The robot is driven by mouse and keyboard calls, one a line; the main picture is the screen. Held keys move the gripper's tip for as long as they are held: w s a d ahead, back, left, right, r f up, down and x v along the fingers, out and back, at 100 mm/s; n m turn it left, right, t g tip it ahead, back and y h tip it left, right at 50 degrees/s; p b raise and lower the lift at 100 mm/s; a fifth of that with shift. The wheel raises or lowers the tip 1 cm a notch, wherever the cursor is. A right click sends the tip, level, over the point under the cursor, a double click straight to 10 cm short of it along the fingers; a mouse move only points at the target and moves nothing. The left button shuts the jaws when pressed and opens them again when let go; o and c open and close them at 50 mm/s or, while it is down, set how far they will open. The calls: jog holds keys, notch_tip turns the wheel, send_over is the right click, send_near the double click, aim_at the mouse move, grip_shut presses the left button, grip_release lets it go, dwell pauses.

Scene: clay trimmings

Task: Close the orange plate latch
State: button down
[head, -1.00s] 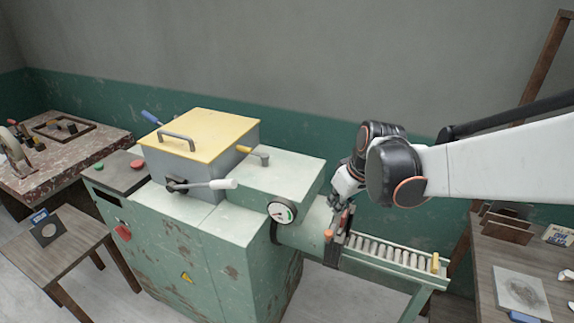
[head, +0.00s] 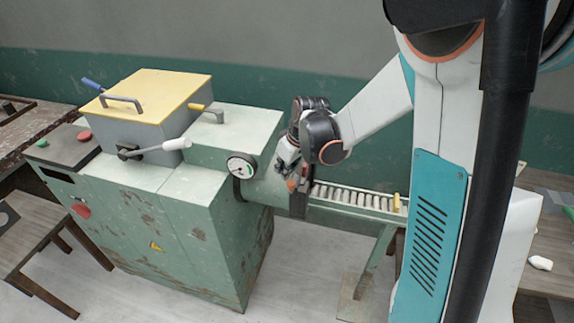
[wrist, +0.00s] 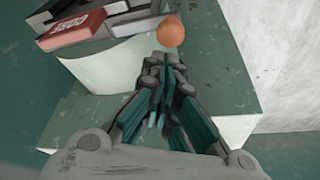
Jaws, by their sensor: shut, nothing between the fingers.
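The orange latch knob (head: 292,184) is at the outlet end of the green machine's barrel, beside a dark plate. In the wrist view the round orange knob (wrist: 171,31) is just beyond my fingertips, near the top middle. My gripper (head: 284,170) is right at the knob in the head view. In the wrist view my gripper (wrist: 166,60) has its fingers together with nothing between them. A small gap seems to separate the fingertips from the knob, but contact is hard to judge. The latch's arm is mostly hidden.
The green machine (head: 215,230) has a yellow-lidded hopper (head: 155,88), a white-gripped lever (head: 176,144) and a gauge (head: 241,166). A roller conveyor (head: 355,201) runs right from the outlet. A red lettered block (wrist: 72,30) lies left of the knob. Wooden tables stand at both sides.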

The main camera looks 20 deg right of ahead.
jog(key=shift+w+a+f, duration=0.1)
jog(key=shift+f, duration=0.35)
